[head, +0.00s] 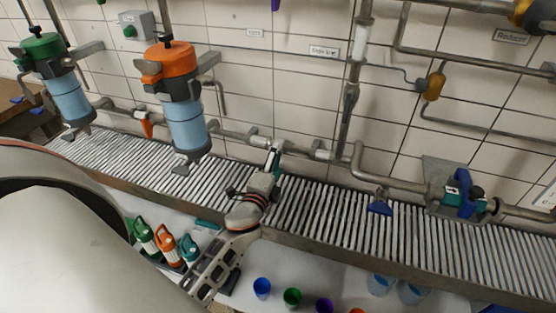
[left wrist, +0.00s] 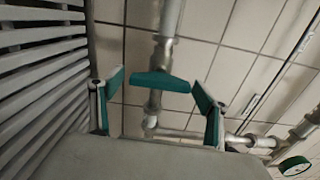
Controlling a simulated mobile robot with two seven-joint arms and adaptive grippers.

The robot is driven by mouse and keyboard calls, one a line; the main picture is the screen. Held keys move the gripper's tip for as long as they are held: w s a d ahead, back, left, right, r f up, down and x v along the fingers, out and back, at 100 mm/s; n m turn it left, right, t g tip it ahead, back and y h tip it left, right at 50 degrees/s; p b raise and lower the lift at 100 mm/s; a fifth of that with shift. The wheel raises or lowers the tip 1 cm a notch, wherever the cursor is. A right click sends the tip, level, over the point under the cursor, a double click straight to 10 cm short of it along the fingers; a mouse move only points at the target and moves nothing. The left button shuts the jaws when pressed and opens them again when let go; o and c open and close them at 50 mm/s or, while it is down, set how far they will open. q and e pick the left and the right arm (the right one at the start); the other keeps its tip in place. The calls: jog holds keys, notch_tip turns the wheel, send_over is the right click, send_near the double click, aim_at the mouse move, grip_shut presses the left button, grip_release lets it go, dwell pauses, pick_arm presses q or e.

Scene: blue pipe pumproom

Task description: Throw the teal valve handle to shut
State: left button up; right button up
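The teal valve handle (left wrist: 160,82) shows in the left wrist view as a short bar lying crosswise on a grey pipe. My left gripper (left wrist: 157,86) is open, with one teal-padded finger on each side of the handle. Nothing is gripped, and gaps show between the pads and the handle ends. In the head view my left gripper (head: 273,163) is at the wall pipe above the roller conveyor. There the handle cannot be told apart from the teal finger pads. My right gripper is not in view.
The roller conveyor (head: 330,215) runs below the pipes. An orange-topped filter (head: 185,105) and a green-topped one hang at left. Colored cups and bottles stand below. A green-rimmed gauge (left wrist: 293,166) is at the wrist view's lower right.

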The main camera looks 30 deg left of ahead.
pick_arm(q)
jog(key=v, duration=0.7)
jog(key=shift+s, duration=0.3)
dwell(0.4)
